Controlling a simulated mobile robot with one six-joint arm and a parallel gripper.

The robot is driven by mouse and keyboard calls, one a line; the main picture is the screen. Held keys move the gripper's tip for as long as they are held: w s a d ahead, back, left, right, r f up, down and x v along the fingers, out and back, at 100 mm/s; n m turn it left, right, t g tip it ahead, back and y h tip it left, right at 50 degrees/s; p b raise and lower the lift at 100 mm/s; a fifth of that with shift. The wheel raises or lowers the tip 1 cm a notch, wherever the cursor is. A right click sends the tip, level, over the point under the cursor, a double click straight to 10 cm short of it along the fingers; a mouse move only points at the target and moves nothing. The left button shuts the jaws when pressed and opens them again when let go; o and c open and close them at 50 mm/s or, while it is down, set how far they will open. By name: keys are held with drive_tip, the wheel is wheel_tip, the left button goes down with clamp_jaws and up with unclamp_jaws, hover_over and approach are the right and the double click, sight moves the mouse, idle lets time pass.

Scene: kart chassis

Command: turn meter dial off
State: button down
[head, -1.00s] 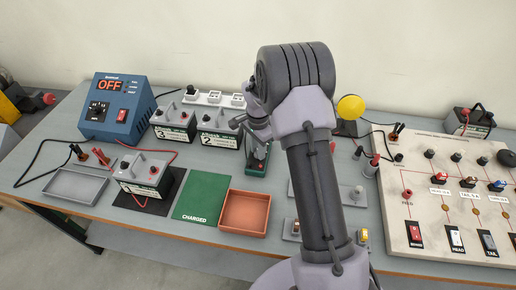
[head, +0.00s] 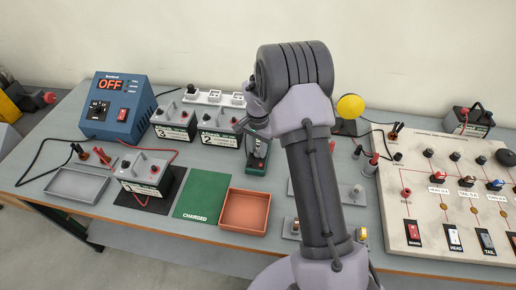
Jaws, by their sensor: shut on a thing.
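The meter (head: 256,171) is a small dark green unit on the bench, left of my arm and behind the orange tray. My gripper (head: 260,152) points down over the meter's face and is shut on a small part there, which appears to be the meter dial. The fingers and wrist cover the dial, so its setting cannot be read.
Batteries (head: 218,128) stand behind and left of the meter. A blue charger (head: 117,105) reading OFF, a green CHARGED mat (head: 203,194), an orange tray (head: 244,212) and a grey tray (head: 77,185) are to the left. A switch board (head: 455,195) lies right.

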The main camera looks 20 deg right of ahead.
sight(258, 150)
drive_tip(key=c, duration=1.1)
unclamp_jaws()
drive_tip(key=shift+c, duration=0.2)
wheel_tip(258, 150, up, 17)
drive_tip(key=p, duration=0.4)
drive_tip(key=shift+r, duration=0.2)
drive_tip(key=shift+r, duration=0.1)
